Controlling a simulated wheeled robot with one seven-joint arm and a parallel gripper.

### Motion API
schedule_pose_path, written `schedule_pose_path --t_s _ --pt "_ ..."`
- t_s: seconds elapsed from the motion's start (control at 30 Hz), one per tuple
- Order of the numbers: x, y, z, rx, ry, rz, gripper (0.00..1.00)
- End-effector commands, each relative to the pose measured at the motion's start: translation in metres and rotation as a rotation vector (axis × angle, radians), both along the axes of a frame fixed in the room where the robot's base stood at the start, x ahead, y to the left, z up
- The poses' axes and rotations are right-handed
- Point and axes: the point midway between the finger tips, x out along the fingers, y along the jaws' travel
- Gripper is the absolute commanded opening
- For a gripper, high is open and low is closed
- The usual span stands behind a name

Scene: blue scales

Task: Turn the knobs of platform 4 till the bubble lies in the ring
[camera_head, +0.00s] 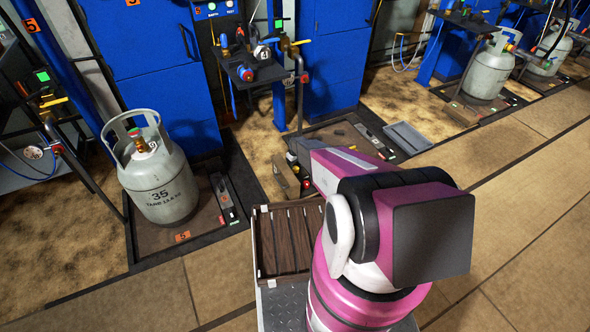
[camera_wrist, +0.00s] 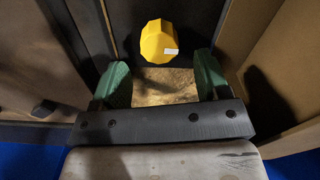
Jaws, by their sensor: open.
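My gripper (camera_wrist: 162,66) shows in the wrist view with its two green fingers apart and nothing between them. A yellow faceted knob (camera_wrist: 158,41) with a small white mark lies just beyond the fingertips, roughly centred between them. I cannot tell its exact distance from the fingers. In the head view a dark-edged platform (camera_head: 335,133) without a cylinder lies beyond my arm, below the station marked 4; I take it for platform 4. My arm hides part of it and the gripper there. No bubble or ring can be made out in either view.
A grey gas cylinder (camera_head: 160,185) stands on the neighbouring platform marked 5 at left. A slatted wooden tray (camera_head: 290,240) is beside my arm. Blue cabinets (camera_head: 150,60) stand behind. In the wrist view, brown panels (camera_wrist: 245,30) flank the knob. Tiled floor (camera_head: 510,220) at right is clear.

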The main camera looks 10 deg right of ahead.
Motion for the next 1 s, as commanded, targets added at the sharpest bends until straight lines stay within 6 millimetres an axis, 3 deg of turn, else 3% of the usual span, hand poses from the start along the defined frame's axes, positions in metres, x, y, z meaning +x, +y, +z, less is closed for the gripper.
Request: schedule_pose_path --t_s 0.2,0.57,0.73,1.0 --pt "0.001 0.000 -0.035 -0.001 0.001 -0.001 0.69" --pt "0.000 0.000 -0.042 0.000 0.000 -0.001 0.69" --pt "0.000 0.000 -0.042 0.000 0.000 -0.001 0.19" --pt "0.000 0.000 -0.042 0.000 0.000 -0.065 0.19"
